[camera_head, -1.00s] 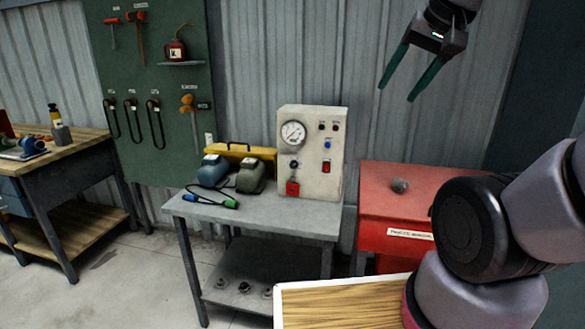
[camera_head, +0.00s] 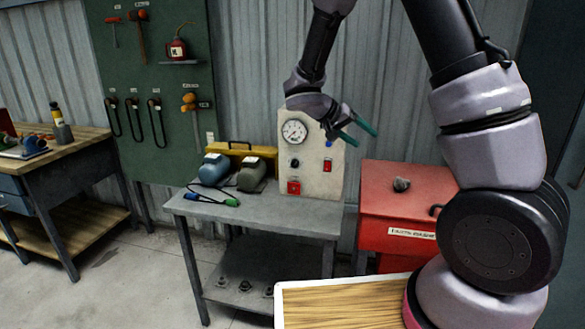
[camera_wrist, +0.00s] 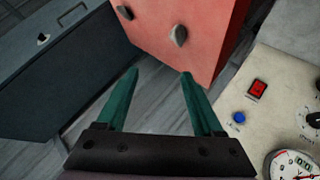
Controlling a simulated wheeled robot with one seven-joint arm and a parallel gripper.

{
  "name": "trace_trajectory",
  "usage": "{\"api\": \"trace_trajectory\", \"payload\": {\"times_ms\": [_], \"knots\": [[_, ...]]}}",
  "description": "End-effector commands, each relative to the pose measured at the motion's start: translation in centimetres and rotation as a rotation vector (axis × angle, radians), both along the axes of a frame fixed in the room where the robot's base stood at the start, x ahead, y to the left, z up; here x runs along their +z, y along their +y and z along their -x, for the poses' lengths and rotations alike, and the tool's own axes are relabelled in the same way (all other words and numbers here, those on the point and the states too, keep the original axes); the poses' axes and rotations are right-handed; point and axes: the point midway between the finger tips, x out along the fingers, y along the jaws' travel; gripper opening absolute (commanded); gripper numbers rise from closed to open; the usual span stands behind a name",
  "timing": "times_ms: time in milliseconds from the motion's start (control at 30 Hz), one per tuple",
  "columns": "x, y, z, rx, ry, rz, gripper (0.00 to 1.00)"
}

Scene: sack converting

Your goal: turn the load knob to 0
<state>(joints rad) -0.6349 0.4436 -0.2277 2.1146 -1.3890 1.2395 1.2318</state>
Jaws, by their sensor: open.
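A cream control panel box (camera_head: 312,180) stands on the grey bench. A black knob (camera_head: 295,163) sits on its front, below a round white gauge (camera_head: 294,132). The knob also shows at the right edge of the wrist view (camera_wrist: 314,119), with a pale dial around it. Its label and setting are too small to read. My gripper (camera_head: 366,139) is open and empty, with green fingers in front of the panel's upper right edge. In the wrist view my gripper (camera_wrist: 160,73) points toward the red cabinet, and the panel is off to its right.
A red cabinet (camera_head: 400,243) with a grey lump on top stands to the right.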

Motion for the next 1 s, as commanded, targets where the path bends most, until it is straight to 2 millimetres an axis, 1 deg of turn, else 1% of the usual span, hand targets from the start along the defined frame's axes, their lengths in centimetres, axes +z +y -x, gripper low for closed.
{"api": "trace_trajectory", "payload": {"times_ms": [33,100,167,200,267,300,367,400,433,500,600,700,800,867,1000], "knots": [[-1.5,1.2,-1.3,0.039,-0.023,0.062,0.69],[-3.0,2.9,-3.2,0.096,-0.078,0.14,0.69],[-4.4,4.6,-4.7,0.155,-0.128,0.198,0.69],[-5.4,5.8,-5.6,0.198,-0.165,0.235,0.69],[-7.0,7.9,-6.9,0.27,-0.22,0.282,0.69],[-8.1,9.3,-7.6,0.321,-0.258,0.308,0.69],[-9.9,11.6,-8.6,0.403,-0.313,0.342,0.69],[-11.1,13.2,-9.1,0.459,-0.35,0.356,0.69],[-12.0,14.3,-9.4,0.5,-0.376,0.365,0.69],[-14.0,16.7,-9.9,0.591,-0.428,0.378,0.69],[-16.3,19.5,-10.2,0.696,-0.484,0.378,0.69],[-17.7,21.2,-10.2,0.762,-0.517,0.372,0.69],[-18.4,21.9,-10.3,0.792,-0.531,0.368,0.69],[-18.5,21.9,-10.7,0.795,-0.534,0.366,0.69],[-18.4,21.1,-12.4,0.792,-0.534,0.366,0.69]]}}
